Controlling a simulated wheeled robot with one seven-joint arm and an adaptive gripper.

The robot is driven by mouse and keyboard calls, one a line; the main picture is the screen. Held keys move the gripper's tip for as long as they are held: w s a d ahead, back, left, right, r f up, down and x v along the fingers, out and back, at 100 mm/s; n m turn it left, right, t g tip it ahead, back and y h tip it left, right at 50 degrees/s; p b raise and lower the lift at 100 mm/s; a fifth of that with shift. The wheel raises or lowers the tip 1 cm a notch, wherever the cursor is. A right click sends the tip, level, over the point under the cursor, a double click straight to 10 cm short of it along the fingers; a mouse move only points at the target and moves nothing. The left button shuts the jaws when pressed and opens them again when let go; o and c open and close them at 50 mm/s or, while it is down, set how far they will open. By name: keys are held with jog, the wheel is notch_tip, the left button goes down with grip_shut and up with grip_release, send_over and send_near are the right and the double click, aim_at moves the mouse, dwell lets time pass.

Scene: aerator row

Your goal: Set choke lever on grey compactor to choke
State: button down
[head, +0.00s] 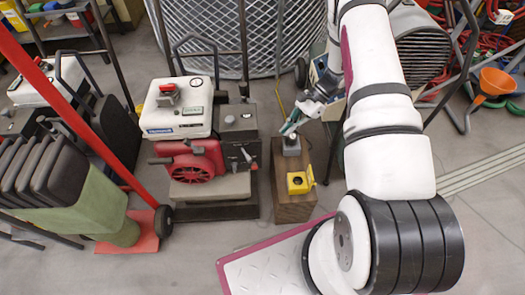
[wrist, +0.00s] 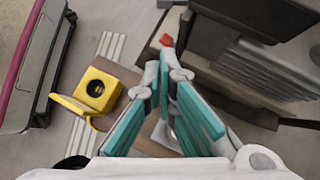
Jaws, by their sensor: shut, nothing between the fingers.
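A compactor with a grey body (head: 238,123), a white tank (head: 178,108) and a red engine part (head: 192,160) stands left of my gripper in the head view. Small levers (head: 247,156) show on its grey side; I cannot tell which is the choke lever or how it is set. My gripper (head: 289,130) is shut and empty, above a small grey box on a wooden stand, right of the compactor. In the wrist view the closed fingertips (wrist: 167,58) point toward a small red tip (wrist: 166,40) beside dark machinery (wrist: 250,70); I cannot tell whether they touch it.
The wooden stand (head: 294,208) carries the grey box (head: 291,146) and an open yellow box (head: 298,183), which also shows in the wrist view (wrist: 98,90). Another white-tanked machine (head: 45,82) and a red hand truck (head: 75,95) stand left. Coiled mesh (head: 250,40) is behind.

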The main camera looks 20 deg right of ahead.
aim_at(245, 154)
jog(key=a+r+b+x, duration=0.2)
jog(key=b+x, duration=0.1)
jog(key=x, duration=0.9)
jog(key=shift+s+a+f+b, duration=0.25)
jog(key=shift+f+b, duration=0.05)
jog(key=shift+b, duration=0.1)
jog(key=shift+s+a+m+t, duration=0.35)
jog(key=shift+m+t, duration=0.15)
jog(key=shift+m, duration=0.2)
jog(key=a+m+t+b, duration=0.1)
jog(key=a, duration=0.1)
jog(key=s+a+m+t+b, duration=0.1)
jog(key=a+m, duration=0.1)
jog(key=shift+s+a+t, duration=0.25)
jog(key=shift+a+t, duration=0.05)
jog(key=shift+a, duration=0.05)
jog(key=shift+w+d, duration=0.1)
